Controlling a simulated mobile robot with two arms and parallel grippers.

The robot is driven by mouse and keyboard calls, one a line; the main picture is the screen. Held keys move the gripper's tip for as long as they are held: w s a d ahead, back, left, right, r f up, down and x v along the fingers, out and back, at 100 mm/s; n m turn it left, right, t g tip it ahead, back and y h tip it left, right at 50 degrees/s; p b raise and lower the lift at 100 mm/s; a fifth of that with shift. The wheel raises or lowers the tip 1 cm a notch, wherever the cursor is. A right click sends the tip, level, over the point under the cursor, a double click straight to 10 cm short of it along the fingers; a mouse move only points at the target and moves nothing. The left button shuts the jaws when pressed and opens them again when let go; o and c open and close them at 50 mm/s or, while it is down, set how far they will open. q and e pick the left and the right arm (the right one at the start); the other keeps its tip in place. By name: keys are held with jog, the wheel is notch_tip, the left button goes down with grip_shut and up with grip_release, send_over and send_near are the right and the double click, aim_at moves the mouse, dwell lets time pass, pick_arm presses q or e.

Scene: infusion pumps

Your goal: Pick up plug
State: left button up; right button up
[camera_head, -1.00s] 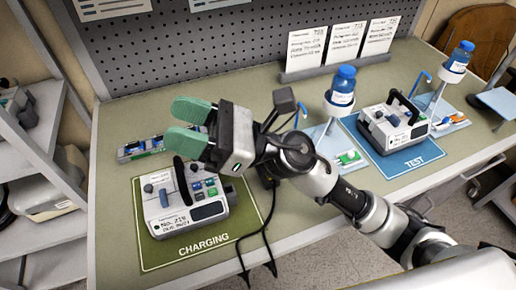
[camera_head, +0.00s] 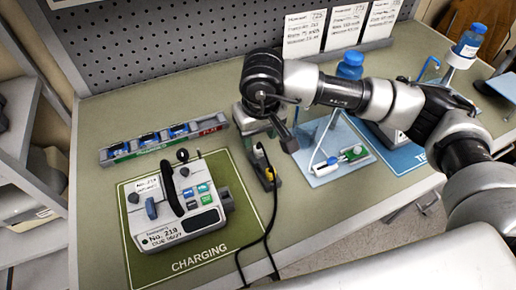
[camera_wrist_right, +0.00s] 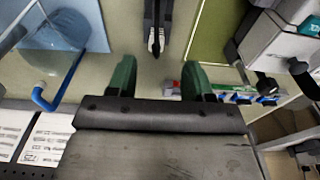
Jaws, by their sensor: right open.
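The plug (camera_head: 268,173) appears as a small dark piece with a yellow patch, right of the green charging mat, with black cables running toward the table's front edge. In the right wrist view a dark, narrow piece with a pale tip, apparently the plug (camera_wrist_right: 155,38), lies ahead of the gap between my fingers. In the wrist view my right gripper (camera_wrist_right: 159,70) shows two green fingers, apart and empty. My left gripper is not in view.
The pump (camera_head: 180,208) stands on the charging mat (camera_head: 140,260). A strip with blue parts (camera_head: 165,138) lies behind it. A light blue tray (camera_head: 328,172) with a bottle (camera_head: 350,66) is to the right. The pegboard (camera_head: 200,45) bounds the back.

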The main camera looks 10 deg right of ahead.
aim_at(259, 145)
jog(key=shift+w+f, duration=0.1)
jog(key=shift+f, duration=0.75)
jog(key=f+p, duration=0.1)
jog(key=f, duration=0.1)
jog(key=f+p, duration=0.1)
jog(key=f, duration=0.1)
jog(key=shift+w+d, duration=0.15)
jog(key=shift+w, duration=0.25)
jog(key=shift+f, duration=0.6)
grip_shut()
jog(key=shift+w+r, duration=0.1)
